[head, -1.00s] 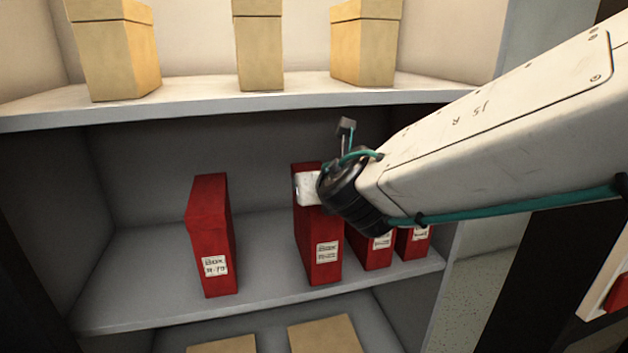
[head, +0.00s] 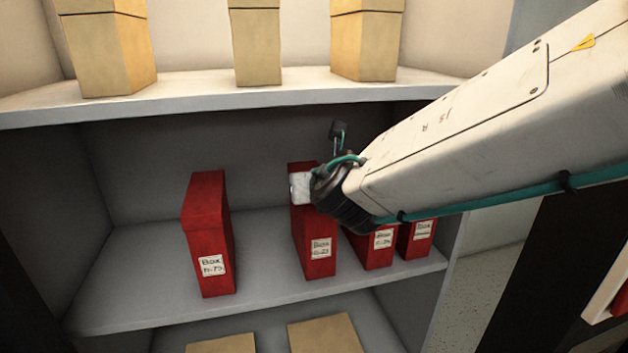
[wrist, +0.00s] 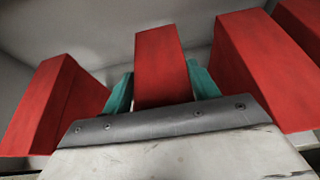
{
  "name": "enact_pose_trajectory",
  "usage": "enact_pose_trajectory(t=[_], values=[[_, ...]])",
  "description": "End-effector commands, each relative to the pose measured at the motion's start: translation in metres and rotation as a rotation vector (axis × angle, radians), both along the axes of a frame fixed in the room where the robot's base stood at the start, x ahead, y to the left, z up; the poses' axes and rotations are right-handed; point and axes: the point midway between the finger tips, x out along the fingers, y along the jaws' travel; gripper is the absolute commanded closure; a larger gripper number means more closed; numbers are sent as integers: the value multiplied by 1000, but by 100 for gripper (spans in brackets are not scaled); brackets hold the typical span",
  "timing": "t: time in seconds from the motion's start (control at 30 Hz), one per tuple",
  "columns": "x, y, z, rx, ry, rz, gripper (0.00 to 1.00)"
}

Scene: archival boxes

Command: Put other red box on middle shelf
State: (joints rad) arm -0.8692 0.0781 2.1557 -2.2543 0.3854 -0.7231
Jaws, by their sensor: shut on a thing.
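My gripper (wrist: 161,88) is shut on a red box (wrist: 160,62); its teal fingers lie on either side of the box. In the head view this box (head: 319,252) is upright at the middle shelf (head: 262,285), its white label facing out. I cannot tell whether its base touches the shelf. My gripper (head: 303,188) is at the upper part of the box and partly hides it. Another red box (head: 208,232) stands to the left with a clear gap. Two red boxes (head: 381,250) (head: 420,237) stand close on the right, partly hidden by my arm.
Tan boxes (head: 255,45) stand on the upper shelf (head: 190,100), whose edge runs above my gripper. More tan boxes (head: 325,335) are on the lower shelf. The middle shelf has free room at its far left and between the left red box and the held one.

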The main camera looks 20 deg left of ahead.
Motion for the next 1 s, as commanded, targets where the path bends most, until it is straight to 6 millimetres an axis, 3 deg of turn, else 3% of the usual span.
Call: enact_pose_trajectory(t=[0.03, 0.1, 0.47, 1.0], values=[[0, 0, -1, -1, 0, 0, 35], [0, 1, -1, 0, 0, 1, 19], [-2, 1, 4, 1, 1, 3, 19], [-78, -46, 41, 3, -1, 5, 19]])
